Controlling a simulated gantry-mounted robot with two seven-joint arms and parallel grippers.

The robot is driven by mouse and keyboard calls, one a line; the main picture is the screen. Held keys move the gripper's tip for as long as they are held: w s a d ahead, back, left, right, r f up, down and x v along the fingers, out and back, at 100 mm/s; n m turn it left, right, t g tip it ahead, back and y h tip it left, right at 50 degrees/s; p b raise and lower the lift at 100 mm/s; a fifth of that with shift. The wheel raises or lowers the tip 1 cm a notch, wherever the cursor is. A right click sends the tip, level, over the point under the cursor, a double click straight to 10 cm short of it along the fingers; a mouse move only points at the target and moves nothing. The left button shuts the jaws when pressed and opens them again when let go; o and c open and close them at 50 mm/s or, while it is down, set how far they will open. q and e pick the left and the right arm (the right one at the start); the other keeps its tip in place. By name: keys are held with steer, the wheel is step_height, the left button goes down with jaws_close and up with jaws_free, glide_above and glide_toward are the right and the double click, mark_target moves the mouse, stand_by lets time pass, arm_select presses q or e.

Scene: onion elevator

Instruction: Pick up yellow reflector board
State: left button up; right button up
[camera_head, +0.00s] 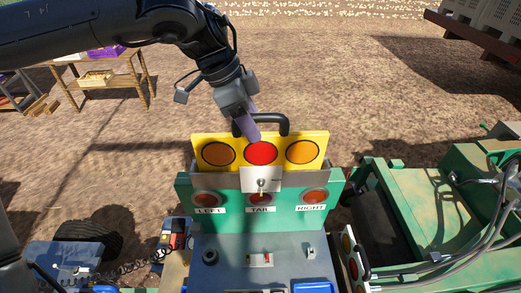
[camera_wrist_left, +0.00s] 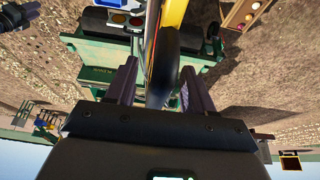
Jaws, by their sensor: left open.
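The yellow reflector board (camera_head: 290,141) stands upright in a slot at the top of the green panel. It bears two orange reflectors and a red one in the middle. Its black handle (camera_head: 269,117) arches above the top edge. My left gripper (camera_head: 251,128) comes down from above at the handle, its purple finger overlapping the handle and the red reflector. In the left wrist view the purple fingers (camera_wrist_left: 160,75) are apart, with the dark handle (camera_wrist_left: 163,72) between them. A visible gap lies on both sides of it. My right gripper is out of view.
The green panel (camera_head: 262,216) carries lamps labelled LEFT, TAIL and RIGHT above a grey console (camera_head: 230,275). Another board with reflectors (camera_head: 351,262) stands at the lower right. Green machinery and hoses (camera_head: 440,205) lie right. A wooden table (camera_head: 120,84) stands back left. Open dirt lies behind.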

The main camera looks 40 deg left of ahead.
mark_target(261, 150)
arm_select(q)
steer(key=shift+x, duration=1.25)
steer(key=shift+c, duration=0.2)
jaws_close()
steer(key=shift+r, duration=0.1)
